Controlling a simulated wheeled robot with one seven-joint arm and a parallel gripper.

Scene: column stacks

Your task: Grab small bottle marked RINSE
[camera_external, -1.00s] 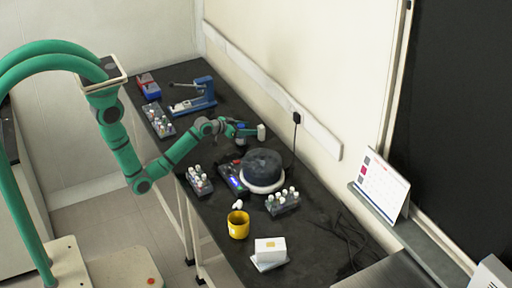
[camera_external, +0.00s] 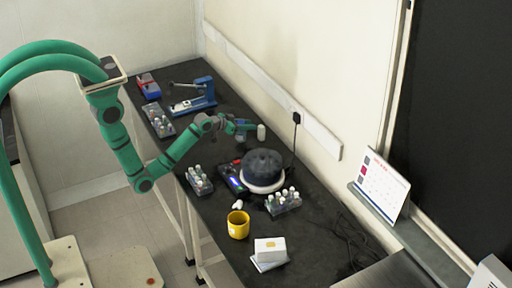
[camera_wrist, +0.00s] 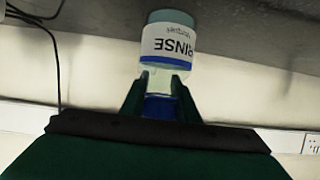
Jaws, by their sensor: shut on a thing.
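The small bottle marked RINSE (camera_wrist: 168,52) is between the two fingers of my gripper (camera_wrist: 158,90) in the wrist view. It has a white label with dark letters, a blue band and a blue lower part, and it appears upside down in that picture. The fingers are shut on its blue end. In the external view my gripper (camera_external: 246,128) is above the far side of the black bench, and the bottle (camera_external: 261,132) shows as a small pale shape at its tip. I cannot tell from here how far it is above the bench.
On the bench (camera_external: 318,232), a dark round device (camera_external: 263,166) on a white base stands in front of my gripper, with bottle racks (camera_external: 284,203) (camera_external: 199,181) beside it. A blue stand (camera_external: 196,98) is behind. A cable hangs by the wall.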

